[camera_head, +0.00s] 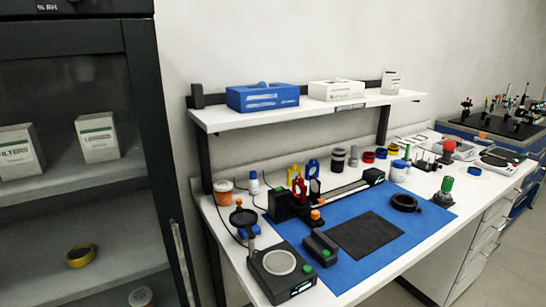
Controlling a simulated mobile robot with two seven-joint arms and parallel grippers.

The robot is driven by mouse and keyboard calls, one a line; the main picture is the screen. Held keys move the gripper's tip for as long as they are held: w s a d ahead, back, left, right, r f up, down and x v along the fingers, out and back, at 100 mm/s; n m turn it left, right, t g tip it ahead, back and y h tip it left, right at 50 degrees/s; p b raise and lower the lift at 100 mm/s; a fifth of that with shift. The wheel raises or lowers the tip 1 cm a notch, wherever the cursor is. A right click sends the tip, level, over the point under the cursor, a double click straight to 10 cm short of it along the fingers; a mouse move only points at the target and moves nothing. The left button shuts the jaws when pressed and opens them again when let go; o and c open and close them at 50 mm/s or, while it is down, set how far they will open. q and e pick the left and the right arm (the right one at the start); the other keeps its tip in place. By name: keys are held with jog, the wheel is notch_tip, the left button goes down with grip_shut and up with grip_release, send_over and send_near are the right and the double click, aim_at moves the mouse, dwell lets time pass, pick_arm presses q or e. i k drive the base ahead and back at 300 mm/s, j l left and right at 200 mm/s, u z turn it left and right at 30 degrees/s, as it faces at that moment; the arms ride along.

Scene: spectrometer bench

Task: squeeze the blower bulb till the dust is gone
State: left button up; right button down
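A red rounded bulb (449,145) stands upright at the right back of the bench; it may be the blower bulb, but it is too small to be sure. A green rounded knob (447,183) on a dark base stands nearer, at the right edge of the blue mat (376,261). A black square pad (366,236) and a black ring (404,202) lie on the mat. I cannot make out any dust at this size. Neither of my grippers shows in the head view.
A black rail instrument (290,203) runs along the mat's back. A device with a round grey plate (279,262) stands front left. A shelf (330,108) with boxes hangs above the bench. A dark cabinet (150,120) stands at left. The mat's front right is clear.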

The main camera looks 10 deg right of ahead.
aim_at(449, 146)
jog(key=i+l+u, duration=0.15)
jog(key=l, duration=0.35)
jog(key=i+l+u, duration=0.1)
jog(key=l, duration=0.4)
jog(key=i+l+u, duration=0.15)
jog(key=l, duration=0.4)
jog(key=l+u, duration=0.15)
jog(key=l, duration=0.35)
jog(key=i+l, duration=0.1)
jog(key=l, duration=1.25)
jog(key=i+l, duration=0.15)
jog(key=l, duration=0.5)
jog(key=i+l, duration=0.1)
jog(key=l, duration=0.55)
